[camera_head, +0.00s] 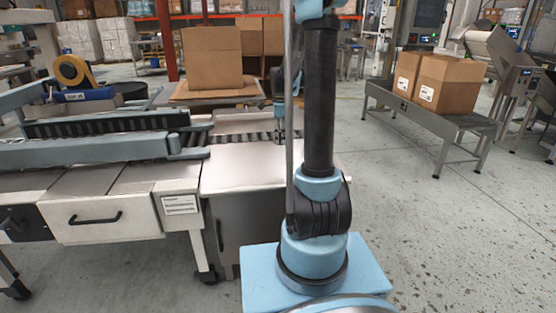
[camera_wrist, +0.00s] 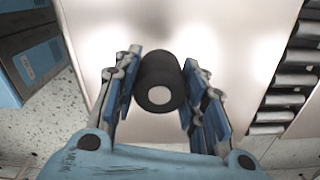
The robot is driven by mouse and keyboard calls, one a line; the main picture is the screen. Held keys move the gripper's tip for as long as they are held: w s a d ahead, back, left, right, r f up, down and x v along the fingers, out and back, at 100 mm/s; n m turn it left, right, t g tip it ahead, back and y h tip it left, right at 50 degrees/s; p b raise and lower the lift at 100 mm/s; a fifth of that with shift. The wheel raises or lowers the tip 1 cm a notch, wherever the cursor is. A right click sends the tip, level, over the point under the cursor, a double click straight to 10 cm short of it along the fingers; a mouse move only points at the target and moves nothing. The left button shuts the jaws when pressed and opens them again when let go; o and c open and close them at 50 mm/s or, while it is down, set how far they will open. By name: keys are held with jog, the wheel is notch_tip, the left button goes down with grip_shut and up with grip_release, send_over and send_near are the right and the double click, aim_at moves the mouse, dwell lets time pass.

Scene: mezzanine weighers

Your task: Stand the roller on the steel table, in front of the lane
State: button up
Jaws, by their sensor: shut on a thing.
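The roller (camera_wrist: 158,82) is a short black cylinder with a pale round end, and it sits between the two blue-padded fingers of my gripper (camera_wrist: 160,65) in the wrist view. My gripper is shut on it. The steel table (camera_wrist: 112,28) lies behind the roller in that view; I cannot tell whether the roller touches it. The table's bare top also shows in the head view (camera_head: 240,168). The lane, a row of small metal rollers (camera_wrist: 294,80), runs along the right of the wrist view, apart from the roller. In the head view my arm hides the roller.
A cardboard box (camera_head: 212,58) stands behind the lane. A tape dispenser (camera_head: 74,75) is at the left, near a blue-railed conveyor (camera_head: 90,150). Two cartons (camera_head: 440,82) sit on a grey bench at the right. The floor (camera_head: 450,230) at the right is clear.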

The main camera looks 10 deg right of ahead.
aim_at(280, 162)
jog(key=shift+a+f, duration=0.1)
jog(key=shift+f, duration=4.6)
jog(key=o, duration=1.1)
jog(key=shift+o, duration=0.2)
